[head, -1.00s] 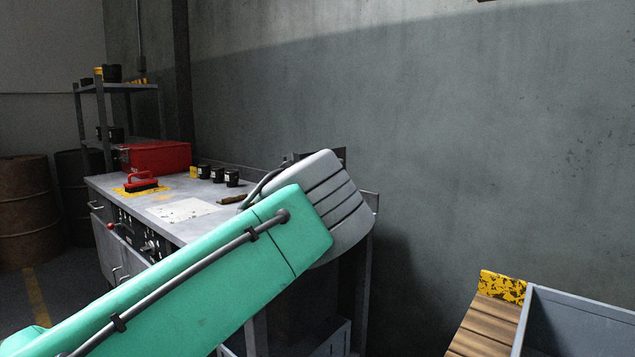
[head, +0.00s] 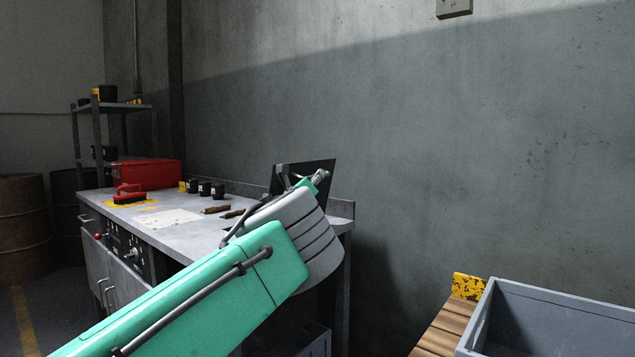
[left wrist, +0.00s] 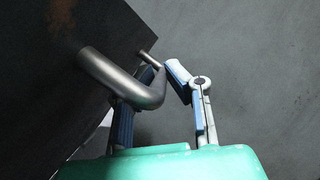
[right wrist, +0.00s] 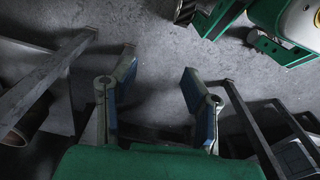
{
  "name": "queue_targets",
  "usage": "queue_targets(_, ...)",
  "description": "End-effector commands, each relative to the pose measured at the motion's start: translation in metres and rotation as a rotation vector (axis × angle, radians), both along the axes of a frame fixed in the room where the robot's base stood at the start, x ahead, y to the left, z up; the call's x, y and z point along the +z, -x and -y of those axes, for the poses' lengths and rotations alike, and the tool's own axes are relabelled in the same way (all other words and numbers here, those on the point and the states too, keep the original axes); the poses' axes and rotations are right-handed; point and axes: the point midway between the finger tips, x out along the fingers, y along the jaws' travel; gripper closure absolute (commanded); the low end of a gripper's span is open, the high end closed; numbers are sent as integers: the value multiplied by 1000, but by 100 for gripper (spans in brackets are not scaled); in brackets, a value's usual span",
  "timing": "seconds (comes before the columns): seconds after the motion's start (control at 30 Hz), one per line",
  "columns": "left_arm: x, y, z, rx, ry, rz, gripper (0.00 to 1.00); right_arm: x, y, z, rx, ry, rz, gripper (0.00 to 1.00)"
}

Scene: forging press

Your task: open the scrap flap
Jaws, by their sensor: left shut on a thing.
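The scrap flap is a dark flat panel (head: 312,168) standing up, tilted, at the far right end of the workbench in the head view. It fills the left of the left wrist view (left wrist: 55,70), with a bent metal bar handle (left wrist: 110,76) on its face. My left gripper (left wrist: 158,80) has its blue-padded fingers on either side of the handle's bar and is shut on it. In the head view the left gripper (head: 318,180) is partly hidden by its own wrist. My right gripper (right wrist: 156,76) is open and empty, above the concrete floor.
A grey bin (head: 560,310) stands by a wooden slatted surface (head: 442,328) at right. Dark metal frame bars (right wrist: 255,130) flank the right gripper.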

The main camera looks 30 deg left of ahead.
Motion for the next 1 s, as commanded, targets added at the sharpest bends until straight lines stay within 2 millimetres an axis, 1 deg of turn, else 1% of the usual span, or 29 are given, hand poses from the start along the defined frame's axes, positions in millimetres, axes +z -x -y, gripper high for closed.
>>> queue_targets(0.17,-2,0,-1,0,2,-2,100,0,0,0,-1,0,0,60)
queue_targets(0.2,-2,0,-1,-1,2,-2,75,0,0,0,-1,0,0,60)
queue_targets(0.23,-2,0,0,-1,2,-2,69,0,0,0,-1,0,0,60)
queue_targets(0.53,-2,0,0,-2,2,-3,69,0,0,0,-1,0,1,60)
queue_targets(0.67,-4,4,1,-2,2,-2,69,1,2,0,-1,0,3,60)
queue_targets(0.77,-8,14,2,-1,2,-3,69,1,2,1,-1,0,3,60)
queue_targets(0.87,-12,28,4,0,3,-4,69,1,2,1,-1,0,3,60)
queue_targets(1.0,-22,53,7,1,3,-4,69,1,2,0,-1,1,3,60)
